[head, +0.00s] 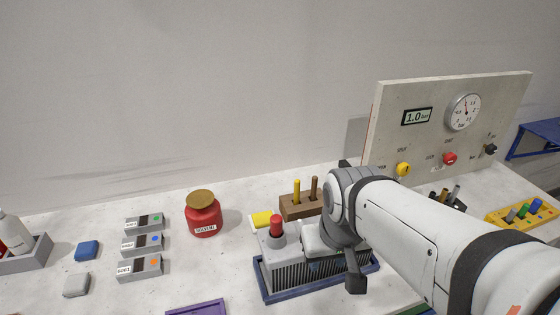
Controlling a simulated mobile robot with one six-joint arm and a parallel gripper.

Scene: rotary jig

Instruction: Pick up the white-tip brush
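I cannot pick out a white-tip brush for certain. A brown wooden block (299,207) behind the grey finned unit holds two upright handles, a yellow one (297,190) and a brown one (314,188); their lower ends are hidden in the block. A dark holder near the panel has thin sticks (455,193) standing in it, partly hidden by my arm. My arm reaches in from the lower right. The dark end part of my gripper (356,283) hangs over the right side of the finned unit; its fingers are not clearly seen.
The grey finned unit (290,275) with a red knob (276,225) sits in a blue tray (268,298). A gauge panel (430,130) rises behind; a yellow rack (510,217) is right.

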